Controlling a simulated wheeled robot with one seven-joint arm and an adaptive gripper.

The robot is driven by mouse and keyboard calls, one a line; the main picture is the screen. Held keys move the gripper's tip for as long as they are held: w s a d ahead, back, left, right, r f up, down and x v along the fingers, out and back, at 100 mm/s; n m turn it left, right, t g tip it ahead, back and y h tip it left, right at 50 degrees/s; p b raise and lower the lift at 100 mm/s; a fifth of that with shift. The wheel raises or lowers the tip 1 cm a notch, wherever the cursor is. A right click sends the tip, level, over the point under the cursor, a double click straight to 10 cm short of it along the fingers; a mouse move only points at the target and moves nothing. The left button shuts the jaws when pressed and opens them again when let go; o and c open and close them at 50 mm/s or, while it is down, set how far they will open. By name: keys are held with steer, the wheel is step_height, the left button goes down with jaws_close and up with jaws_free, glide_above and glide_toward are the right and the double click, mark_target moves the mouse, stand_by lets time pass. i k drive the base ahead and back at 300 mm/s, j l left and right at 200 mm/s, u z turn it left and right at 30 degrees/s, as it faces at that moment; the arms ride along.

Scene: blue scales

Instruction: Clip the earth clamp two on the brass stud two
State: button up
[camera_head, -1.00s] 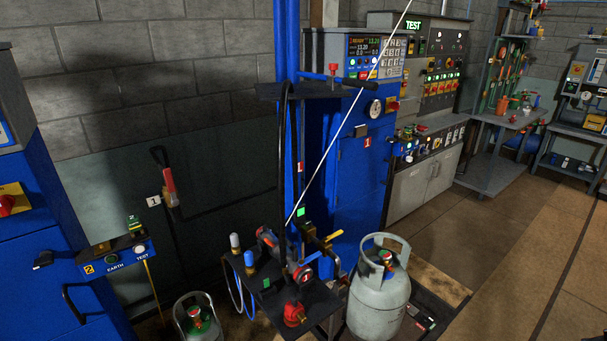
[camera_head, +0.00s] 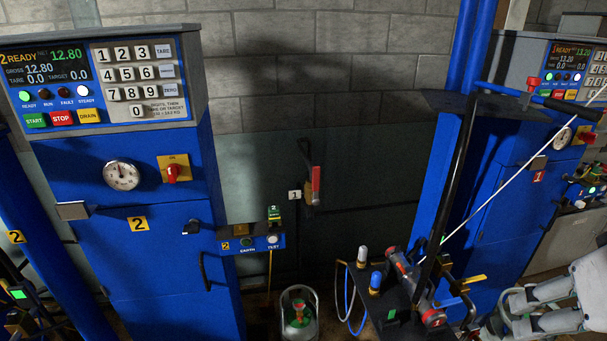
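A blue box marked 2, EARTH and TEST (camera_head: 240,243) sticks out beside the blue number 2 cabinet (camera_head: 150,250). A small green and dark piece with a yellowish part, which looks like the earth clamp (camera_head: 273,215), stands on top of the box at its right end. A thin yellow cable (camera_head: 270,268) hangs below it. I cannot make out brass stud two. White and grey parts of my arm (camera_head: 550,300) show at the lower right edge. My gripper's fingertips cannot be made out, and the arm is well apart from the box.
A gas cylinder (camera_head: 299,318) stands low, below and right of the box. A dark stand with hoses and red and blue fittings (camera_head: 405,300) is between my arm and the box. A red-handled tool (camera_head: 315,185) hangs on the wall by label 1.

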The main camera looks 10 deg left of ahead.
mark_target(274, 220)
steer(key=i+j+u, duration=0.15)
steer(key=i+u, duration=0.25)
steer(key=i, duration=0.3)
steer(key=i+l+u, duration=0.1)
steer(key=i+u, duration=0.3)
steer(key=i, duration=0.3)
